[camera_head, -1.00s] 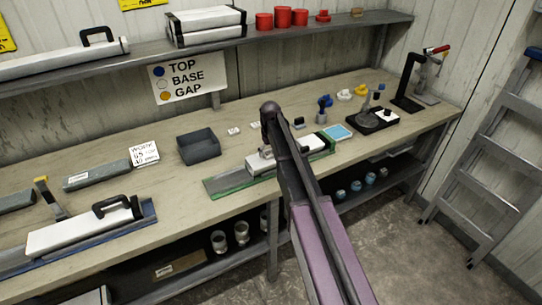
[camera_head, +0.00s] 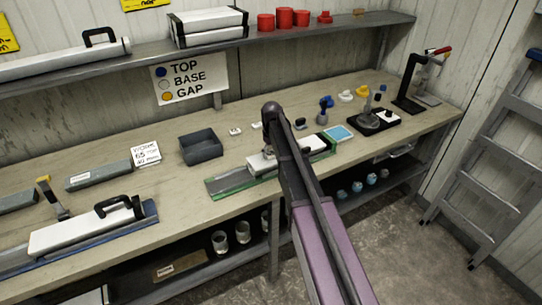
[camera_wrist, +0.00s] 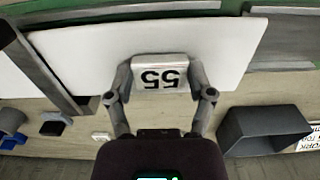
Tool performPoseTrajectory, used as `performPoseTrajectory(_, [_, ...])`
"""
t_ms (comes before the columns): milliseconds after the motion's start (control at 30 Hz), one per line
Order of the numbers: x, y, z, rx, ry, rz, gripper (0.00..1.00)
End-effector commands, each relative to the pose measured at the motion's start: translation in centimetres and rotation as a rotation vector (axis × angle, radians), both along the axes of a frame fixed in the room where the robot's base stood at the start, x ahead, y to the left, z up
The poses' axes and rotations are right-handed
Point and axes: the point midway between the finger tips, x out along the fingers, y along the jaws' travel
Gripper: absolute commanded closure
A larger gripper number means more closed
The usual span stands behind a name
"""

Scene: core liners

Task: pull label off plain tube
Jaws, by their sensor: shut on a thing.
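The plain white tube (camera_head: 318,145) lies in a green-edged tray (camera_head: 232,184) on the bench, partly hidden by my arm in the head view. In the wrist view the tube's white side (camera_wrist: 85,55) fills the upper middle. A small white label block marked 55 (camera_wrist: 160,73) sits at its edge. My gripper (camera_wrist: 160,88) has one finger on each side of the label and is shut on it. The label appears to be against the tube still; I cannot tell whether there is a gap. In the head view my arm hides most of the gripper.
Another white tube with a black handle (camera_head: 85,228) lies in a blue tray at the front left. Small tools and a black stand (camera_head: 408,85) occupy the right end.

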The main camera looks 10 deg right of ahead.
Motion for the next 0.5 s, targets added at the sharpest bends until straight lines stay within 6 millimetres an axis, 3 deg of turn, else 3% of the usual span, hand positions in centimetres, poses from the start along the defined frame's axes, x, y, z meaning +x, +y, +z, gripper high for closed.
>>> performPoseTrajectory(500, [0.04, 0.02, 1.24, 0.0, -0.001, 0.0, 0.92])
